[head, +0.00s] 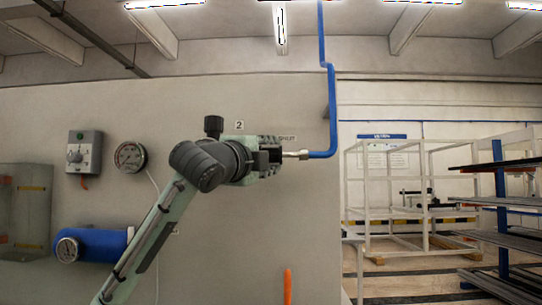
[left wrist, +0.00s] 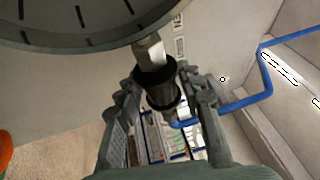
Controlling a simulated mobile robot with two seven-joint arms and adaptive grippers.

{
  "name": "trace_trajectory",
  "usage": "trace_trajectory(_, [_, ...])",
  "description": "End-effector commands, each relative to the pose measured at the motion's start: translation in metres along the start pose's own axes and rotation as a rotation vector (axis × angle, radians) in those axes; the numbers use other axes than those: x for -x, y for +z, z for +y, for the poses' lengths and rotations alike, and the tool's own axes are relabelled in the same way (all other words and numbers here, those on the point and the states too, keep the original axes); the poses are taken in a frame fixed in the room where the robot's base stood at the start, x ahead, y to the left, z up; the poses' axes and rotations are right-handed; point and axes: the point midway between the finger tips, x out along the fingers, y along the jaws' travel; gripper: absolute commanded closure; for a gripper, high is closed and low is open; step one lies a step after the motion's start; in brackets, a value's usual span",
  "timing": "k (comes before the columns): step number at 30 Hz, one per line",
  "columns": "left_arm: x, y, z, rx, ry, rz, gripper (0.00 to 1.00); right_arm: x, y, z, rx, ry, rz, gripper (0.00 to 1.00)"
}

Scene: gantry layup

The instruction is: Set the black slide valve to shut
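The black slide valve (left wrist: 157,82) is a dark ringed sleeve with a bare metal stub above it in the left wrist view. It lies between the fingertips of my left gripper (left wrist: 160,92); whether they touch it is unclear. In the head view my left gripper (head: 268,158) is at the wall fitting beside the label "2" and hides most of the valve. A silver fitting (head: 295,154) joins a blue pipe (head: 325,152) just right of it. The valve's position cannot be read. My right gripper is not in view.
On the wall to the left are a grey control box (head: 84,152), a round gauge (head: 130,156) and a blue cylinder (head: 100,244). A white frame (head: 400,185) and a rack (head: 502,210) stand at the right. An orange upright piece (head: 287,286) is low centre.

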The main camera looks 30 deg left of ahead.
Motion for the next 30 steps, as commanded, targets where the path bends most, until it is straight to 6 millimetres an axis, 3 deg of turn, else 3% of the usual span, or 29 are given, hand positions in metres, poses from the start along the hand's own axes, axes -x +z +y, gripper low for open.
trace_trajectory(1, [0.000,0.000,0.000,0.000,0.000,0.000,0.72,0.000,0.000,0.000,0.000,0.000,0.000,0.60])
trace_trajectory(8, [0.000,0.000,0.000,0.000,0.000,0.000,1.00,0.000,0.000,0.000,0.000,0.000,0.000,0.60])
trace_trajectory(16, [-0.001,-0.002,0.000,0.000,0.000,0.001,1.00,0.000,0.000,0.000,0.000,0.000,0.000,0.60])
trace_trajectory(23, [-0.012,-0.030,-0.001,0.002,-0.001,0.002,1.00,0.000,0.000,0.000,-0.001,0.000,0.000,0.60])
trace_trajectory(30, [-0.013,-0.033,0.000,0.001,-0.001,0.004,1.00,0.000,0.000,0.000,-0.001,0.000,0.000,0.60])
